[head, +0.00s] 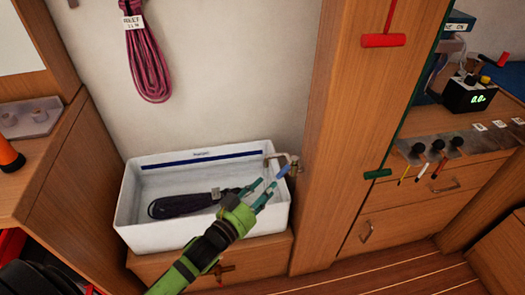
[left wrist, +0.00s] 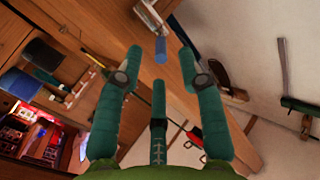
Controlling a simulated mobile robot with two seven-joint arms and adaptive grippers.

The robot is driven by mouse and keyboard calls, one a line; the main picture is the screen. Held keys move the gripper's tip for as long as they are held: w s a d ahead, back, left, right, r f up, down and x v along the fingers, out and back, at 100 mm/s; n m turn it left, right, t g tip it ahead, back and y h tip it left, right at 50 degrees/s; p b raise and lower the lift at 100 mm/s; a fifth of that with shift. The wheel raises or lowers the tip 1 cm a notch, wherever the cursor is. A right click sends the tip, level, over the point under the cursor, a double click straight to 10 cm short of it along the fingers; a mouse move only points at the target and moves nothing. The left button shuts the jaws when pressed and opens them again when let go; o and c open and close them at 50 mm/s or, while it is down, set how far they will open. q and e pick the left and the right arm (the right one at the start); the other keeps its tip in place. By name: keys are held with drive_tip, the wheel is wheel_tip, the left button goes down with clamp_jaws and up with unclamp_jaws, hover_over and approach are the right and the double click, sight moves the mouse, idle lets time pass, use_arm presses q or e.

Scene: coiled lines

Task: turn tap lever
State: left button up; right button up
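The brass tap (head: 292,160) sticks out by the wooden post, above the right end of a white basin (head: 130,205). Its short blue lever (head: 283,171) points down and left, towards my left gripper. My left gripper (head: 264,189), with teal fingers on a green arm, is open and empty over the basin's right side, close to the lever. In the left wrist view the blue lever (left wrist: 161,50) shows just beyond the spread fingertips, between the two upper fingers (left wrist: 165,78), and I see no clear contact. My right gripper is not in view.
A dark coiled line (head: 180,205) with a label lies in the basin. A purple coil (head: 148,65) hangs on the wall above. Red (head: 384,40) and green (head: 377,173) handles project from the wooden post. Drawers and a counter stand at right.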

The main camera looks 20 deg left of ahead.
sight(282, 171)
use_arm(q)
drive_tip(key=x, duration=0.4)
drive_tip(key=r+x, duration=0.1)
drive_tip(key=x, duration=0.2)
drive_tip(key=shift+d+r, duration=0.1)
drive_tip(key=shift+d, duration=0.35)
drive_tip(key=shift+c, duration=0.4)
clamp_jaws()
drive_tip(key=shift+a, duration=0.1)
